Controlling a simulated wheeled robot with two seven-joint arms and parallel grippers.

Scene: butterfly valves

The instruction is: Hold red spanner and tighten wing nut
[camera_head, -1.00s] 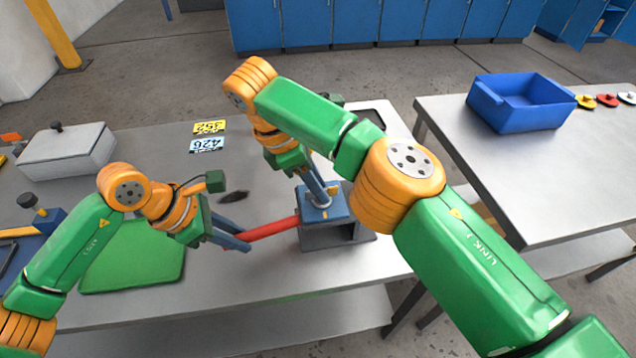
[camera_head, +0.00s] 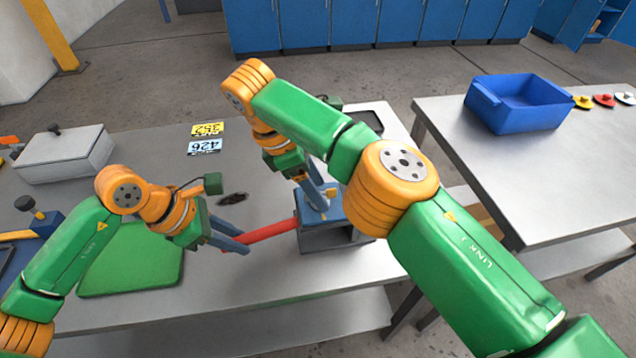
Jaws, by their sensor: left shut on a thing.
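The red spanner (camera_head: 270,231) reaches from the blue-topped fixture (camera_head: 336,208) toward the left. My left gripper (camera_head: 243,244) is shut on its left end. My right gripper (camera_head: 322,202) comes down from above onto the top of the fixture, with its fingers beside a small yellow-orange part (camera_head: 331,191) there. The part may be the wing nut, but it is too small to be sure. I cannot tell whether the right fingers are open or shut on it.
A green mat (camera_head: 130,262), a grey lidded box (camera_head: 65,155) and two number cards (camera_head: 205,146) lie on the left table. A blue bin (camera_head: 520,118) stands on the right table, with several small coloured knobs (camera_head: 604,100) beside it. A gap separates the tables.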

